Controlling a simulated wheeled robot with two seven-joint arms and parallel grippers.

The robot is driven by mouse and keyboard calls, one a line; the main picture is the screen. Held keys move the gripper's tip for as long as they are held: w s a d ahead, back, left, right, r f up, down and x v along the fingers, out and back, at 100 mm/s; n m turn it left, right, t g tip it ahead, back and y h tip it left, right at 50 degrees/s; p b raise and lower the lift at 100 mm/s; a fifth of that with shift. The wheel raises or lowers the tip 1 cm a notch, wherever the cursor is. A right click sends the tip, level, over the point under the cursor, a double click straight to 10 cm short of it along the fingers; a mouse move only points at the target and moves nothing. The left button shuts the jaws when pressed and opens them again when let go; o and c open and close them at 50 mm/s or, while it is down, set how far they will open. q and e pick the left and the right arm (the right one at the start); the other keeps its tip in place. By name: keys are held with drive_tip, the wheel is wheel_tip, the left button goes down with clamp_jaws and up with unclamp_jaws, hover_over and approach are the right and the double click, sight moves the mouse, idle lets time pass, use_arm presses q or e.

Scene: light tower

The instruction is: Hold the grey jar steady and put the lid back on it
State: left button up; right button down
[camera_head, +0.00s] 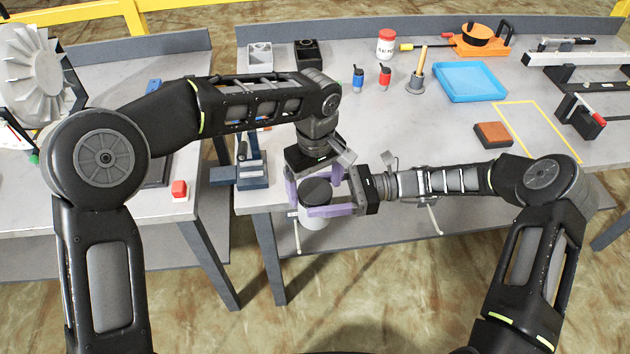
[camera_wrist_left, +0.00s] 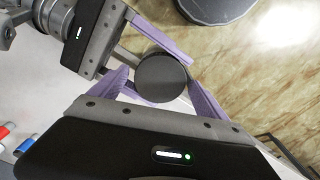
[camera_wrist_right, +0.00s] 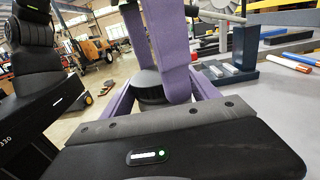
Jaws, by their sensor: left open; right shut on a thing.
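The grey jar (camera_head: 314,221) is at the front edge of the middle bench, seen only in part between my grippers. The round black lid (camera_head: 316,190) sits over its top; it also shows as a dark disc in the left wrist view (camera_wrist_left: 162,77). I cannot tell whether it is fully seated. My right gripper (camera_head: 322,207) comes in from the right and is shut on the jar, its purple fingers around the body. My left gripper (camera_head: 319,186) points down from above, open, with its fingers on either side of the lid. The right wrist view shows the lid partly behind purple fingers (camera_wrist_right: 174,50).
A blue tray (camera_head: 470,82), a red-lidded white jar (camera_head: 386,43) and a brown block (camera_head: 493,134) stand farther back on the right.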

use_arm(q)
drive_tip(key=c, duration=1.5)
drive_tip(key=m, duration=0.4)
drive_tip(key=shift+m, duration=0.3)
drive_tip(key=m, duration=0.5)
drive_tip(key=shift+m, duration=0.3)
drive_tip(key=shift+d, duration=0.1)
drive_tip(key=o, duration=1.6)
drive_tip(key=shift+c, duration=0.2)
